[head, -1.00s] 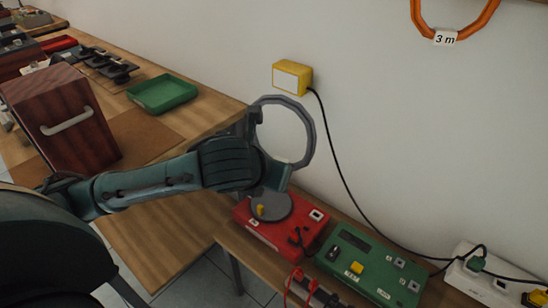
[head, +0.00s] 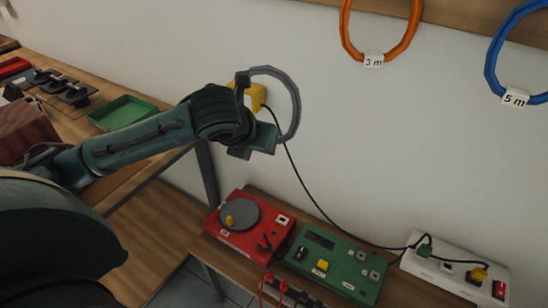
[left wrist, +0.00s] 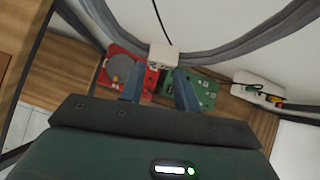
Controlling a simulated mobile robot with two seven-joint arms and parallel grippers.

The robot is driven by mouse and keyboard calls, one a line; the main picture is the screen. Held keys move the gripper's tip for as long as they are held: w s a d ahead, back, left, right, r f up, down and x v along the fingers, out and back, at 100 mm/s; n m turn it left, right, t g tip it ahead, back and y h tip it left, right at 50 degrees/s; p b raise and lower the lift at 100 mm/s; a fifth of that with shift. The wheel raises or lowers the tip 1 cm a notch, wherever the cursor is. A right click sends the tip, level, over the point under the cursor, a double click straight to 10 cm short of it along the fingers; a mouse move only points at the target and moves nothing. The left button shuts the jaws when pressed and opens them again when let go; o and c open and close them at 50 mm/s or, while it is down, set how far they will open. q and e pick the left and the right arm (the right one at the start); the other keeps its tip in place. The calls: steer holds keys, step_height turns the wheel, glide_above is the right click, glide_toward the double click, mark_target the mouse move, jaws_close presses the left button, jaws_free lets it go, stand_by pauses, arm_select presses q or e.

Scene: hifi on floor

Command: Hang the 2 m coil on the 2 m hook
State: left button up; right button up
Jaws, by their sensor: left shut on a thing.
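My left gripper (head: 262,136) is shut on a grey coil (head: 293,98) and holds it up in front of the wall, well above the bench. The coil stands as an upright ring, partly in front of a yellow wall box. In the left wrist view the coil (left wrist: 235,48) curves large across the top. A pale tag (left wrist: 164,57) sits between the fingertips (left wrist: 160,88); its writing cannot be read. The 2 m hook cannot be made out in these frames. My right gripper is not in view.
An orange 3 m coil (head: 347,35) and a blue 5 m coil (head: 491,65) hang below a wooden wall board (head: 455,14). The yellow box (head: 259,95) has a black cable. Red (head: 250,240) and green (head: 335,268) devices and a power strip (head: 440,272) stand below.

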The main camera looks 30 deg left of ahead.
arm_select(q)
steer(key=a+r+n+g+p, duration=0.1)
steer(key=a+r+p, duration=0.35)
steer(key=r, duration=0.55)
steer(key=a+r+g+p, duration=0.1)
steer(key=a+r+p, duration=0.35)
steer(key=r, duration=0.55)
steer(key=w+f, duration=0.2)
steer(key=w, duration=1)
steer(key=shift+d+f+y+p, duration=0.3)
steer(key=shift+d+f, duration=0.05)
steer(key=shift+d, duration=0.1)
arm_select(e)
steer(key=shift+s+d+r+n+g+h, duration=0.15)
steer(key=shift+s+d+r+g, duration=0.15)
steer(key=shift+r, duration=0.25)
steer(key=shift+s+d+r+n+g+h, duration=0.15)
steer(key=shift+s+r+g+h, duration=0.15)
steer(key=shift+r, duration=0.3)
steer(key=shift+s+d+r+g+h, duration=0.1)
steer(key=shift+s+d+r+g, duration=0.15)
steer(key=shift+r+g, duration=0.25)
arm_select(q)
steer(key=o, duration=1.2)
steer(key=shift+c, duration=0.2)
